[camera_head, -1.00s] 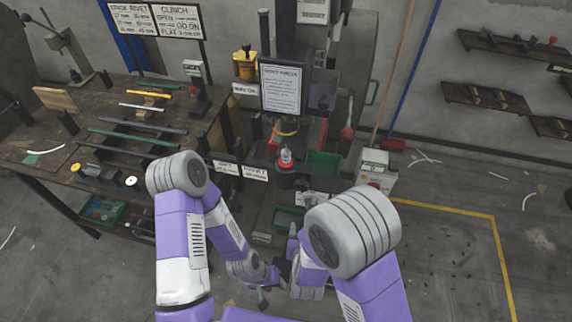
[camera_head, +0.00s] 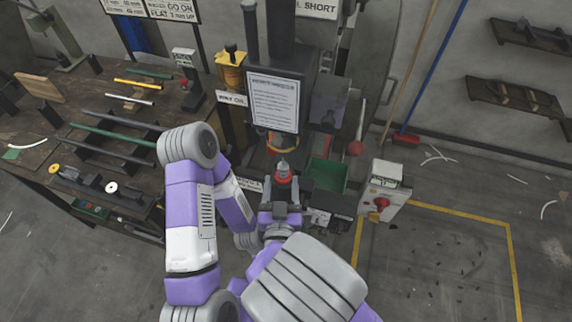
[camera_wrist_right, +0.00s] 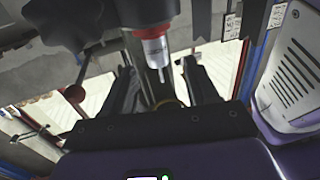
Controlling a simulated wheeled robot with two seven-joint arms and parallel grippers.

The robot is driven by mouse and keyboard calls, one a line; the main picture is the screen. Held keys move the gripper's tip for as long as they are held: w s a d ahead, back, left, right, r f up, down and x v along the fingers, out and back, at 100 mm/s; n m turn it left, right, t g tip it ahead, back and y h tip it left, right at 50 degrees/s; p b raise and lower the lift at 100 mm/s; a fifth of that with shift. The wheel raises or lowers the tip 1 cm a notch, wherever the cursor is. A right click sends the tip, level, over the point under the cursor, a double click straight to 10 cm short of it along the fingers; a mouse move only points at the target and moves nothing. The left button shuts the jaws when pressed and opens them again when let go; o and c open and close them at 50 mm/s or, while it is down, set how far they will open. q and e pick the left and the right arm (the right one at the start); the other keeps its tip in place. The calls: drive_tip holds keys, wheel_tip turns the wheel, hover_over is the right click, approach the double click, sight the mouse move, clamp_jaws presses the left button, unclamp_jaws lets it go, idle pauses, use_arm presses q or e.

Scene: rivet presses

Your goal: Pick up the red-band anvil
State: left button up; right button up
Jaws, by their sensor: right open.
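The red-band anvil (camera_head: 283,169) stands in the press, a small pale metal piece with a red band at its base. In the right wrist view the red-banded piece (camera_wrist_right: 156,48) shows with its thin tip between my two fingers. My right gripper (camera_head: 282,192) is open and directly in front of the anvil, with its fingers toward it. In the right wrist view the open fingers (camera_wrist_right: 162,80) have nothing clamped between them. Whether they touch the anvil cannot be told. My left gripper is hidden behind my arms.
The press carries a notice board (camera_head: 273,101). A green bin (camera_head: 326,175) and a control box with a red button (camera_head: 383,197) stand right of it. The workbench (camera_head: 60,150) at left holds rods and tools.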

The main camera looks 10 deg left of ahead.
sight(283, 172)
drive_tip(key=x, duration=0.5)
drive_tip(key=shift+w+b, duration=0.4)
drive_tip(key=shift+c, duration=0.4)
clamp_jaws()
